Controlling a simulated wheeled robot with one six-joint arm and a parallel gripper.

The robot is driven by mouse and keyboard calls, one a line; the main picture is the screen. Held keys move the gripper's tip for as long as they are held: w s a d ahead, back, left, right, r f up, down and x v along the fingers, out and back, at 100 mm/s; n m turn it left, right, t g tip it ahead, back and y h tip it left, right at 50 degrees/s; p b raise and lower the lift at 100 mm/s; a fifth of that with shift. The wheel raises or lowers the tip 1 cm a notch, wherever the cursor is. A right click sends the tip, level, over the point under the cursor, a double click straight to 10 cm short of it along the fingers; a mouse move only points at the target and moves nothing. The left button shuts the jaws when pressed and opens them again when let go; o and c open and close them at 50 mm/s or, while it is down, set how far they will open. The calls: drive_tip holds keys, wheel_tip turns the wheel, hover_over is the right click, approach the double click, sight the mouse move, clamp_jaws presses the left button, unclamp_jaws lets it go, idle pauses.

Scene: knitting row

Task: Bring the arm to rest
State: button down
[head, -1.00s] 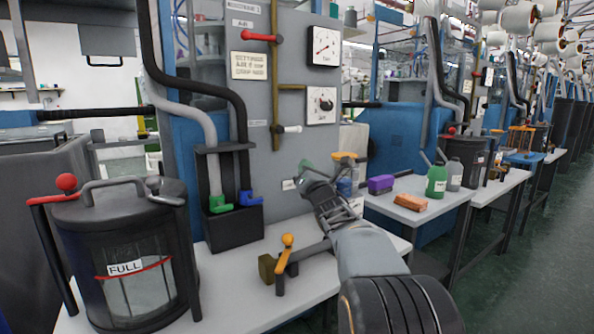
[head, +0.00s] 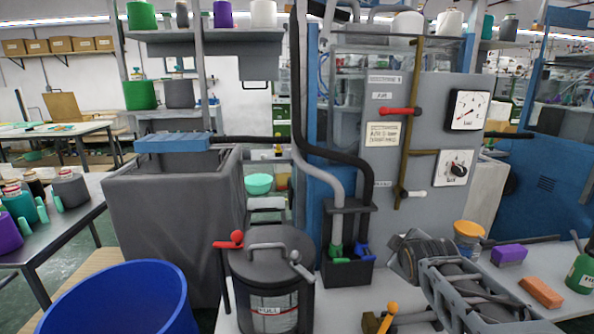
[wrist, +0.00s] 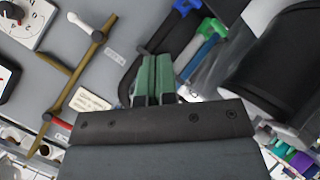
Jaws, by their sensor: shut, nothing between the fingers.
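My gripper (wrist: 155,77) shows in the wrist view with its two green fingers pressed together and nothing between them. Behind the fingers, at an angle, are the grey panel and the hose ends with blue and green nozzles (wrist: 198,29). In the head view my arm (head: 475,295) is folded low at the right, above the white bench. My fingertips cannot be made out there.
The dark canister (head: 272,275) stands on the bench left of my arm, with the black hose holder (head: 347,272) between. A blue bin (head: 125,300) is front left.

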drive_tip(key=s+a+r+m+g+y+p, duration=0.1)
drive_tip(key=s+a+r+m+g+p, duration=0.1)
drive_tip(key=s+p, duration=0.4)
drive_tip(key=s+a+r+m+g+y+p, duration=0.1)
drive_tip(key=s+a+m+g+p, duration=0.4)
drive_tip(key=s, duration=0.6)
drive_tip(key=shift+a+r+m+y+p, duration=0.35)
drive_tip(key=shift+r+m+p, duration=0.4)
drive_tip(key=shift+m, duration=0.35)
